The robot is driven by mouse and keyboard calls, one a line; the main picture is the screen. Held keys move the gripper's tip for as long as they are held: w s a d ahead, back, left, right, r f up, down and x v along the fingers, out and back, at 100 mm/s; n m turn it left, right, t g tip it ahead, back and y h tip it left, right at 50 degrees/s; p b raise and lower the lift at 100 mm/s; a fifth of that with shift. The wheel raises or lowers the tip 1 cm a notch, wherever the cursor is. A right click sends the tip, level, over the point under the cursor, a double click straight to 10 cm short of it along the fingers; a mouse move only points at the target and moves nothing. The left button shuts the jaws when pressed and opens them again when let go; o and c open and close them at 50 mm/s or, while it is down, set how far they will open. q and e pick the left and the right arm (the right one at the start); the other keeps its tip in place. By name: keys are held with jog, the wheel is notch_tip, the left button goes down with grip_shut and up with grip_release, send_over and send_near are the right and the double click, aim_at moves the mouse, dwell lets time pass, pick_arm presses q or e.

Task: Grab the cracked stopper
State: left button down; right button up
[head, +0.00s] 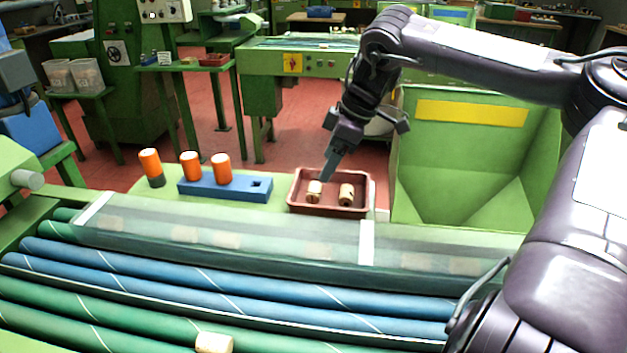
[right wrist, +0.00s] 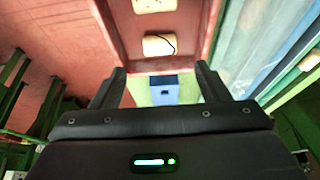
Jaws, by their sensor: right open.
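Two pale cork stoppers lie in a brown tray (head: 295,200). The left stopper (head: 314,191) shows in the right wrist view (right wrist: 158,45) with a dark, curved crack line across its side. The other stopper (head: 346,194) lies to its right; it is partly cut off at the top of the right wrist view (right wrist: 153,5), and no crack shows on its visible part. My right gripper (head: 327,177) is open and empty, pointing down above the tray close to the cracked stopper. Its fingers (right wrist: 162,88) are apart with nothing between them. My left gripper is not in view.
A blue block (head: 225,189) with orange-topped cylinders stands left of the tray, another cylinder (head: 151,167) beside it. A green bin (head: 470,170) stands to the right. Rollers (head: 200,280) with a clear cover run in front; a loose cork (head: 214,342) lies there.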

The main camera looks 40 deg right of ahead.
aim_at(314, 187)
jog(key=shift+w+a+f, duration=0.1)
jog(key=shift+w+f, duration=0.05)
jog(key=shift+f, duration=0.35)
jog(key=shift+a+f, duration=0.4)
jog(key=shift+f, duration=0.2)
jog(key=x, duration=0.5)
jog(key=shift+w+d, duration=0.25)
jog(key=shift+r, duration=0.1)
jog(key=shift+c, duration=0.4)
jog(key=c, duration=1)
